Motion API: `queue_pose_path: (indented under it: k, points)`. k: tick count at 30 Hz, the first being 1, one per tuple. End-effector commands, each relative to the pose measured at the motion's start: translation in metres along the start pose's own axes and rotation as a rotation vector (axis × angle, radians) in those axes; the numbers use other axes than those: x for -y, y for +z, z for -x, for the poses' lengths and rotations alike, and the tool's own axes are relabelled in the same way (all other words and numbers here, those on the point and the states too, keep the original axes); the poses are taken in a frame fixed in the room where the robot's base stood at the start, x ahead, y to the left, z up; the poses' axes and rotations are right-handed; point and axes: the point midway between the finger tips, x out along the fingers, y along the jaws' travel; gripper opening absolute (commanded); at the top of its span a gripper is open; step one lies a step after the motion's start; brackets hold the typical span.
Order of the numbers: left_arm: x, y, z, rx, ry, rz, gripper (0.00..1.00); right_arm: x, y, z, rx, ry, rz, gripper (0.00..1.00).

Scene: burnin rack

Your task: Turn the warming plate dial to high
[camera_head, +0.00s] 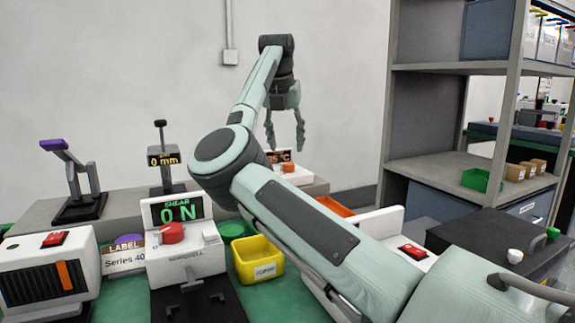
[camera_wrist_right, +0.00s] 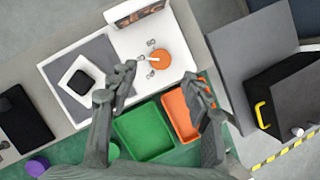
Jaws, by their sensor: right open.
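The warming plate (camera_wrist_right: 118,41) is a white unit with a grey pad and a lit display. Its round orange dial (camera_wrist_right: 158,60) has a white pointer aimed left in the right wrist view, towards the middle one of a few small marks. In the head view the dial (camera_head: 288,168) shows small beside the orange-lit display, partly behind my right arm. My right gripper (camera_head: 285,147) is open and empty above the unit. In the right wrist view its fingertips (camera_wrist_right: 160,76) stand apart on either side of the dial; contact cannot be told. My left gripper is out of view.
A green tray (camera_wrist_right: 146,130) and an orange tray (camera_wrist_right: 181,113) lie in front of the unit. A black-topped white item (camera_wrist_right: 80,81) sits on its pad. The shear tester (camera_head: 187,262), with a red knob, and a yellow bin (camera_head: 257,262) stand nearer. Shelving (camera_head: 440,68) rises at right.

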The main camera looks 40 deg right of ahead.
Motion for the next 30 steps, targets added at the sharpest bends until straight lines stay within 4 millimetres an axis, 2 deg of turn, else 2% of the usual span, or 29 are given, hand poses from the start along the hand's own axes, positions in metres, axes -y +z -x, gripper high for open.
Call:
queue_pose_path:
  k: [3, 10, 15, 22, 30]
  points:
    - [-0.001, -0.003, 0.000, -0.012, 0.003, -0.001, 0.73, 0.002, 0.000, -0.022, -0.002, -0.004, -0.002, 0.49]
    - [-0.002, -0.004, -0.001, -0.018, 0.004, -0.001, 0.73, 0.001, 0.000, -0.053, -0.001, -0.002, -0.003, 0.49]
    - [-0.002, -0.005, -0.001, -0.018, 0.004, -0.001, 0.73, 0.001, 0.000, -0.061, 0.000, -0.001, -0.004, 0.49]
    - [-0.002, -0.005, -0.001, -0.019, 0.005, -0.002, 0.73, 0.001, 0.000, -0.062, 0.001, -0.001, -0.004, 0.49]
    - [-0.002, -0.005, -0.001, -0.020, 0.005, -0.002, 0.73, 0.001, 0.000, -0.061, 0.001, -0.001, -0.004, 0.15]
